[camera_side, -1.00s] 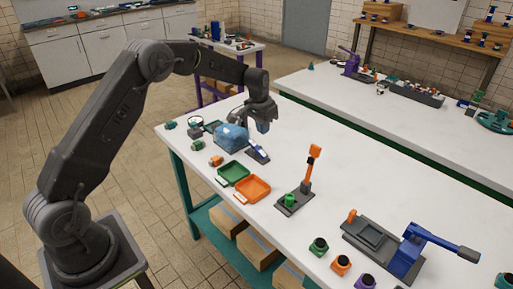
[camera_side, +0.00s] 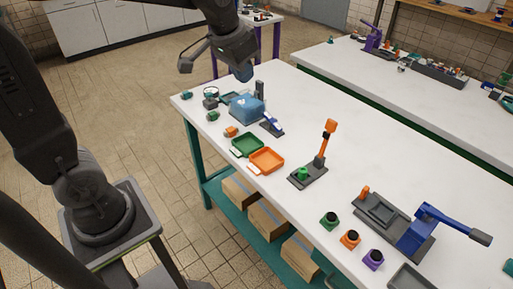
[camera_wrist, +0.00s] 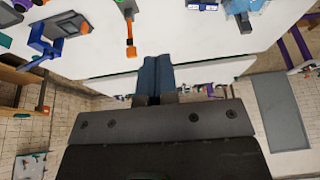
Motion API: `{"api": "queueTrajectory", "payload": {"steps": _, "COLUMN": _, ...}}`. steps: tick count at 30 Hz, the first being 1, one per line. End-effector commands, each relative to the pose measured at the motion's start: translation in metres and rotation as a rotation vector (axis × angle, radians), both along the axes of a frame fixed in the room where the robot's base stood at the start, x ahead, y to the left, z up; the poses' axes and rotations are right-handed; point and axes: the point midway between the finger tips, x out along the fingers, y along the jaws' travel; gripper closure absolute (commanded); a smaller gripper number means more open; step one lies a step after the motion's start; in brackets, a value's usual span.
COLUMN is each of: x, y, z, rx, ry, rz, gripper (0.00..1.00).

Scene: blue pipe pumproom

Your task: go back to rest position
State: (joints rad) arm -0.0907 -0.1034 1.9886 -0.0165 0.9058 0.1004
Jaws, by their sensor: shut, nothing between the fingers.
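My gripper (camera_side: 243,72) is raised above the far left part of the white table (camera_side: 310,115) in the side view. It is near and above the blue box-like object (camera_side: 246,108) and apart from it. In the wrist view my gripper's blue fingers (camera_wrist: 154,75) are together, with nothing between them. They point out over the table's edge toward the room.
Below are a green tray (camera_side: 247,146), an orange tray (camera_side: 266,160) and a stand with an orange-topped lever (camera_side: 309,174). A blue-handled press (camera_side: 417,233) stands at the right. Another white bench (camera_side: 400,85) runs behind. The table's middle is clear.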

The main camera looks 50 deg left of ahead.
Motion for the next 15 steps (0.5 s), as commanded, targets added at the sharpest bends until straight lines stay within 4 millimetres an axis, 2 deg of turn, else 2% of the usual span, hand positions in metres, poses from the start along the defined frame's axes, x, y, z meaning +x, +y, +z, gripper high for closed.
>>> {"api": "queueTrajectory", "payload": {"steps": 1, "x": -0.023, "y": -0.006, "z": 0.007, "rx": 0.000, "ry": -0.023, "rz": -0.003, "gripper": 1.00}}
{"api": "queueTrajectory", "payload": {"steps": 3, "x": -0.051, "y": -0.012, "z": 0.009, "rx": -0.001, "ry": -0.044, "rz": -0.002, "gripper": 1.00}}
{"api": "queueTrajectory", "payload": {"steps": 9, "x": -0.121, "y": -0.026, "z": 0.002, "rx": -0.010, "ry": -0.103, "rz": -0.004, "gripper": 1.00}}
{"api": "queueTrajectory", "payload": {"steps": 12, "x": -0.145, "y": -0.029, "z": -0.006, "rx": -0.014, "ry": -0.122, "rz": -0.003, "gripper": 1.00}}
{"api": "queueTrajectory", "payload": {"steps": 15, "x": -0.160, "y": -0.031, "z": -0.012, "rx": -0.017, "ry": -0.136, "rz": -0.004, "gripper": 1.00}}
